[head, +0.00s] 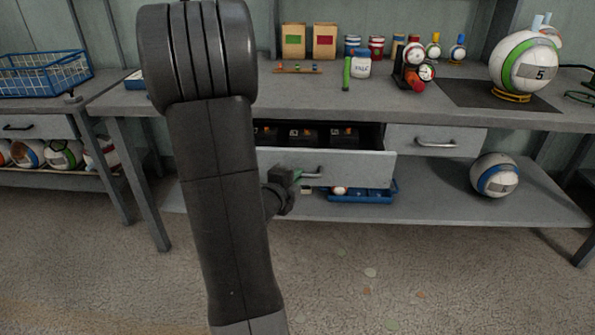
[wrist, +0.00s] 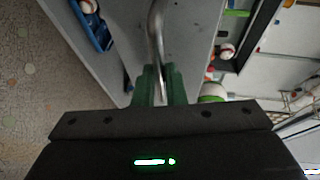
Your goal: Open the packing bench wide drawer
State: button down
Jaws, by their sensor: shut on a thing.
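The wide drawer (head: 355,168) of the packing bench (head: 440,112) is pulled out, with its grey front standing forward of the bench and part of its inside showing. My gripper (head: 294,176) is at the drawer's front, partly hidden by my own arm. In the wrist view my gripper's green fingers (wrist: 160,88) are shut on the curved metal handle (wrist: 155,38). The handle (head: 313,174) also shows just right of my gripper in the head view. Dark compartments with small items (head: 300,134) show inside the drawer. The drawer's left end is hidden behind my arm.
A narrower drawer (head: 436,141) to the right is shut. A blue tray (head: 362,194) and a ball (head: 495,175) sit on the lower shelf. Boxes, bottles and a large ball (head: 525,62) stand on the bench top. The floor (head: 400,285) in front is clear.

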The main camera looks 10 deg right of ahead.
jog(key=s+a+b, duration=0.1)
jog(key=s+a, duration=0.1)
jog(key=s, duration=0.6)
jog(key=shift+a, duration=0.1)
jog(key=c, duration=1.5)
grip_release()
jog(key=shift+w, duration=0.1)
jog(key=shift+p+v, duration=1.2)
jog(key=shift+v, duration=5.75)
jog(key=shift+f, duration=0.1)
jog(key=shift+b+x, duration=1.25)
jog(key=shift+x, duration=5.05)
